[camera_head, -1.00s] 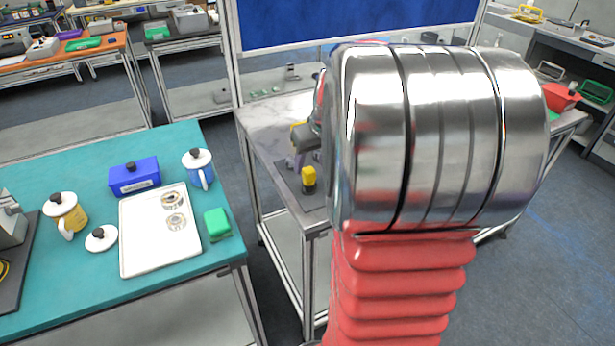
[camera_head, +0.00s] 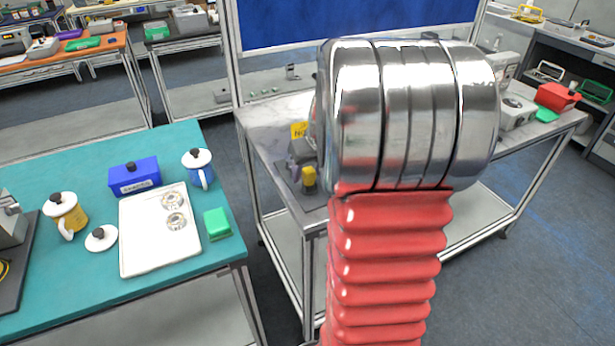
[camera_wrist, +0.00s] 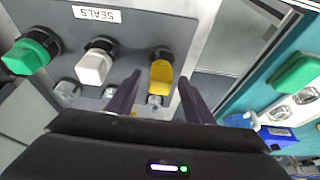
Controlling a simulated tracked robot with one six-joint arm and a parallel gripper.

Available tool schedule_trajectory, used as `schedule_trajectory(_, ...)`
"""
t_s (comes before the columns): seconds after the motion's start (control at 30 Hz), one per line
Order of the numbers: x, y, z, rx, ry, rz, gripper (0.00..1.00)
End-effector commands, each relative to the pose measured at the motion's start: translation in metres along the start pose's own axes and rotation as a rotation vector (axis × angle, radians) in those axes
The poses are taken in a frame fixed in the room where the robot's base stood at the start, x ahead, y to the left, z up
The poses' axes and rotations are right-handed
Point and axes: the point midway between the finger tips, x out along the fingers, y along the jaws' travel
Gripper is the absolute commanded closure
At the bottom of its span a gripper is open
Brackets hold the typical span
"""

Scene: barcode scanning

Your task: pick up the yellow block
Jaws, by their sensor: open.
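The yellow block (camera_head: 309,177) stands near the left front corner of the middle table in the head view, beside my arm. In the wrist view the yellow block (camera_wrist: 160,80) sits on a dark panel labelled SEALS, in a row with a white block (camera_wrist: 93,66) and a green block (camera_wrist: 30,54). My gripper (camera_wrist: 158,76) is open. In the wrist picture its two dark fingers lie on either side of the yellow block, with nothing visibly clamped. Depth between the fingertips and block is unclear. My arm hides the gripper in the head view.
A teal table (camera_head: 60,170) at left holds a white tray (camera_head: 150,257), a blue box (camera_head: 134,176), mugs and a green block (camera_head: 217,224). A gap separates the two tables.

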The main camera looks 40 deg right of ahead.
Motion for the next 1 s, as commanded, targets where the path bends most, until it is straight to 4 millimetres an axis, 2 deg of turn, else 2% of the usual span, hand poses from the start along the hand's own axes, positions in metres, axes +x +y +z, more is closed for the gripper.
schedule_trajectory(0.17, -0.0002, 0.0001, 0.0, 0.0, 0.0, 0.0, 0.53)
schedule_trajectory(0.8, -0.0003, 0.0003, 0.0, 0.0, 0.0, 0.0, 0.97)
schedule_trajectory(1.0, -0.0005, 0.0004, -0.0002, 0.0, 0.0, 0.0, 0.97)
